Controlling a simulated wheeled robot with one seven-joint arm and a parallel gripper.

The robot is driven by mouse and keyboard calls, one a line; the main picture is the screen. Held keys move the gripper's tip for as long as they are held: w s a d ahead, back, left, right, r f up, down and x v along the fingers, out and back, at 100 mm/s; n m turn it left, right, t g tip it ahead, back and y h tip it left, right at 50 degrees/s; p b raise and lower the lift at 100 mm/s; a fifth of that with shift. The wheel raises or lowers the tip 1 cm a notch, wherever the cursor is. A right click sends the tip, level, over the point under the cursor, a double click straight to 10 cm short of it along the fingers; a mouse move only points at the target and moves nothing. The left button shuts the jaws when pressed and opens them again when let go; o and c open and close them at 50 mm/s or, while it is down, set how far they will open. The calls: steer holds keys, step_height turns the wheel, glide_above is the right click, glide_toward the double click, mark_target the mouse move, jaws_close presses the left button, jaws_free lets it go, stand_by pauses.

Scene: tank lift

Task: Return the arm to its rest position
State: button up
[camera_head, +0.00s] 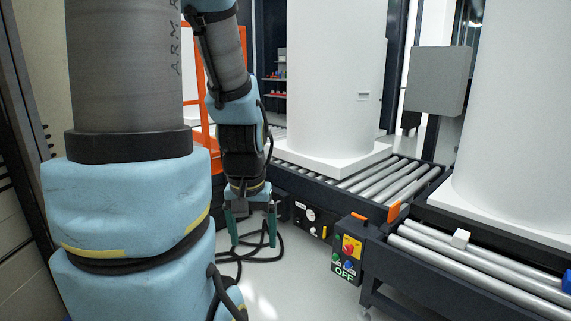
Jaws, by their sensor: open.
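My arm, in light blue and grey covers, fills the left of the head view. Its far end hangs down in front of the roller conveyor. My gripper (252,229) points downward at the end of the arm. Its two green fingers are apart with nothing between them. It is above the pale floor, just left of the conveyor's dark front panel, and looks clear of it. Whether it touches the black cable behind it cannot be told.
A large white tank (326,80) stands on the far rollers (392,184). A second white tank (525,110) stands at the right. A control box (347,254) with coloured buttons and "OFF" is on the conveyor corner. A black cable (270,258) lies on the floor. An orange frame (192,139) stands behind my arm.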

step_height(320, 180, up, 16)
steer(key=p, duration=1.3)
